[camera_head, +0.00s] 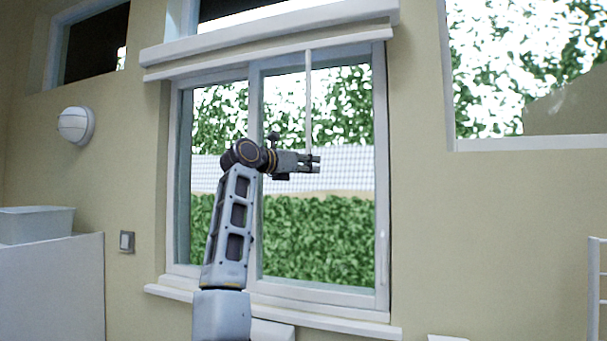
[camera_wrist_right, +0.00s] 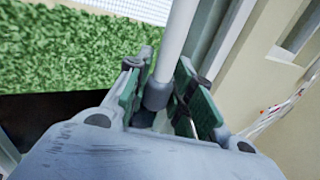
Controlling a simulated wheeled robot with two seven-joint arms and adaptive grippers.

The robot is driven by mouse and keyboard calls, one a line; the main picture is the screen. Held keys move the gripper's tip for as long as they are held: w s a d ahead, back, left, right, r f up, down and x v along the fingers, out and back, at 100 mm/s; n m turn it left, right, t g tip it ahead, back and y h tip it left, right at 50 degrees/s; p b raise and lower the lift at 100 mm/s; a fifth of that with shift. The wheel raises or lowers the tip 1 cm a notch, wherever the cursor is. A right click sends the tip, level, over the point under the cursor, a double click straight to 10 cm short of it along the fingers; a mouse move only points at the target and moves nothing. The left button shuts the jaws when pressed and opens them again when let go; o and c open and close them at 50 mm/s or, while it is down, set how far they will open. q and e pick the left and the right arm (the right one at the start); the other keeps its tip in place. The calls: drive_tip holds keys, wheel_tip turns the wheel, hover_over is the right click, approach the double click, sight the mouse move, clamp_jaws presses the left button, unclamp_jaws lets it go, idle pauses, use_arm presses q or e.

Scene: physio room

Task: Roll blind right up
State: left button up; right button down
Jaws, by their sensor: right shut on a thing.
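The blind shows as a narrow white bar (camera_head: 220,63) across the top of the window. The glass below it is uncovered. A thin white rod (camera_head: 308,95) hangs from this bar in front of the right pane, and it also shows in the right wrist view (camera_wrist_right: 178,40). My right gripper (camera_head: 316,163) is shut on the rod's lower end. In the right wrist view the rod's grey end piece (camera_wrist_right: 157,95) sits between the two green-padded fingers. My left gripper is out of view.
The window sill (camera_head: 330,322) juts out below the window. A white cabinet (camera_head: 52,285) with a pale bin (camera_head: 35,225) on it stands at the left. A white rack (camera_head: 594,285) is at the right edge. A round wall lamp (camera_head: 76,125) is at left.

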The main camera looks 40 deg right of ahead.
sight(308, 151)
wheel_tip(308, 151, up, 2)
drive_tip(key=shift+r+p, duration=0.15)
drive_tip(key=shift+p, duration=0.4)
drive_tip(key=shift+r+p, duration=0.55)
drive_tip(key=shift+r, duration=0.4)
drive_tip(key=shift+r, duration=0.15)
drive_tip(key=c, duration=1.6)
unclamp_jaws()
drive_tip(key=o, duration=0.4)
drive_tip(key=shift+a, duration=0.1)
drive_tip(key=shift+c, duration=0.2)
drive_tip(key=shift+f, duration=0.2)
